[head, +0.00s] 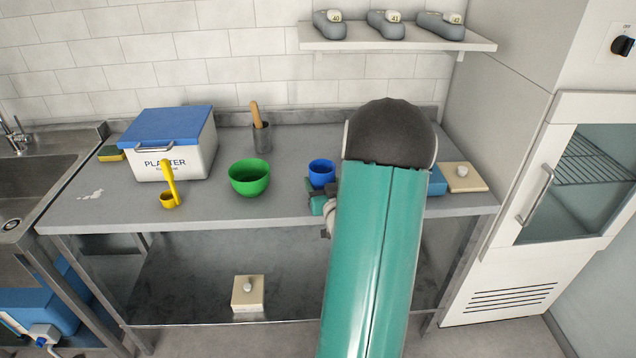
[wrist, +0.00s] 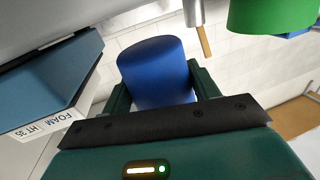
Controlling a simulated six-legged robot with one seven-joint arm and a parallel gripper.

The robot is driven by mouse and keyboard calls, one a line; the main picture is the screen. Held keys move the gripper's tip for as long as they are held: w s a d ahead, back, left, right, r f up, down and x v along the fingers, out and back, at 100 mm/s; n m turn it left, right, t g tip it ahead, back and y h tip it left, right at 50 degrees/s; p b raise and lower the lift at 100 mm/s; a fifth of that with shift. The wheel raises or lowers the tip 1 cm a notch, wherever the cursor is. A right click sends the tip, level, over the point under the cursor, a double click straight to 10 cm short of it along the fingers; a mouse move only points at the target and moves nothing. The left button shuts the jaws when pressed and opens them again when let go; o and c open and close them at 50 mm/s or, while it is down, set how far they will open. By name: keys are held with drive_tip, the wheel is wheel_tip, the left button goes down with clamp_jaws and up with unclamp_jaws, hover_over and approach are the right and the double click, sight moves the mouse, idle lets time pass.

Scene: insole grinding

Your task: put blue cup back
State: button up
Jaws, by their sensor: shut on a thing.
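The blue cup (head: 321,173) is on or just above the steel table, right of the green bowl (head: 249,178). My gripper (head: 318,200) is at the cup, partly hidden behind my arm in the head view. In the wrist view the blue cup (wrist: 157,73) sits between the two green fingers of my gripper (wrist: 160,90), which are shut on it. Whether the cup's base touches the table cannot be told.
A white plaster box (head: 176,150) with a blue lid, a yellow scoop (head: 169,190) and a steel holder (head: 261,138) with a wooden handle stand to the left. A blue foam box (wrist: 50,75) lies right of my arm. A shelf (head: 400,42) hangs above.

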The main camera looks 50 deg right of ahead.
sight(319, 182)
drive_tip(key=w+d+f, duration=0.2)
drive_tip(key=shift+w+f, duration=0.1)
drive_tip(key=shift+w, duration=0.25)
drive_tip(key=shift+w+d+f, duration=0.2)
drive_tip(key=shift+w+f, duration=0.05)
drive_tip(key=shift+f, duration=0.2)
drive_tip(key=o, duration=1.1)
drive_tip(key=shift+c, duration=0.2)
